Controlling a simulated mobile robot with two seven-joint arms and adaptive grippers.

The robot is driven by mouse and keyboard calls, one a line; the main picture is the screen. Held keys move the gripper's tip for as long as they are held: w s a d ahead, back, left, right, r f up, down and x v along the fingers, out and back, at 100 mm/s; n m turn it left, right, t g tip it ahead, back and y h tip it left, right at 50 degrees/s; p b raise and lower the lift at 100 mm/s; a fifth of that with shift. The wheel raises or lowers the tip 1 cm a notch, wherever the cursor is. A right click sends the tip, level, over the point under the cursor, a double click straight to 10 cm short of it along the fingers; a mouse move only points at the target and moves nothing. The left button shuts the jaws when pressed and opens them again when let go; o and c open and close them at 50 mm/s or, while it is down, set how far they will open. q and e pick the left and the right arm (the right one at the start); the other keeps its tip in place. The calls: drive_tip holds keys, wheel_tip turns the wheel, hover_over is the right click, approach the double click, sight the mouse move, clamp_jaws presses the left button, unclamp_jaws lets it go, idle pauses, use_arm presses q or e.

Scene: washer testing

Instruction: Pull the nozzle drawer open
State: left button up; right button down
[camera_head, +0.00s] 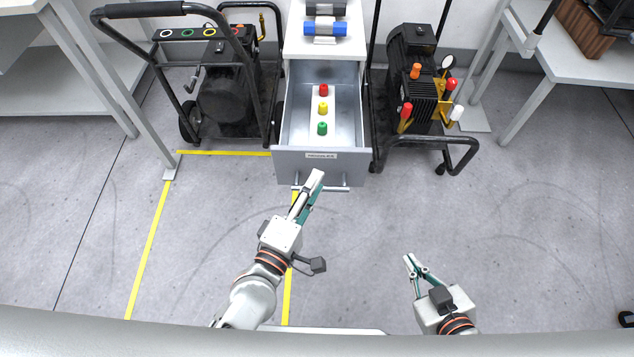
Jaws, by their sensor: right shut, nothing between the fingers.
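The nozzle drawer (320,167) is a grey metal drawer with a labelled front, standing out from a white cabinet. Its inside is visible. A red nozzle (323,90), a yellow nozzle (323,108) and a green nozzle (322,129) stand in a row on a pale strip in it. The bar handle (338,188) is low on the drawer front. My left gripper (317,183) is at the handle, its fingers overlapping the bar; whether they grip it is hidden. My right gripper (413,264) is shut and empty, below and right of the drawer, apart from it.
A black wheeled machine (228,100) stands left of the drawer, and another with coloured handles (412,85) stands right, both close to its sides. The floor (520,230) in front is clear.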

use_arm(q)
drive_tip(key=shift+f+v, duration=0.25)
drive_tip(key=shift+v, duration=0.8)
drive_tip(key=shift+f+v, duration=0.25)
drive_tip(key=shift+v, duration=0.8)
use_arm(e)
drive_tip(key=shift+w+r, duration=0.1)
drive_tip(key=shift+w, duration=0.05)
use_arm(q)
drive_tip(key=shift+p, duration=0.35)
use_arm(e)
drive_tip(key=shift+w+r, duration=0.25)
drive_tip(key=shift+r, duration=0.25)
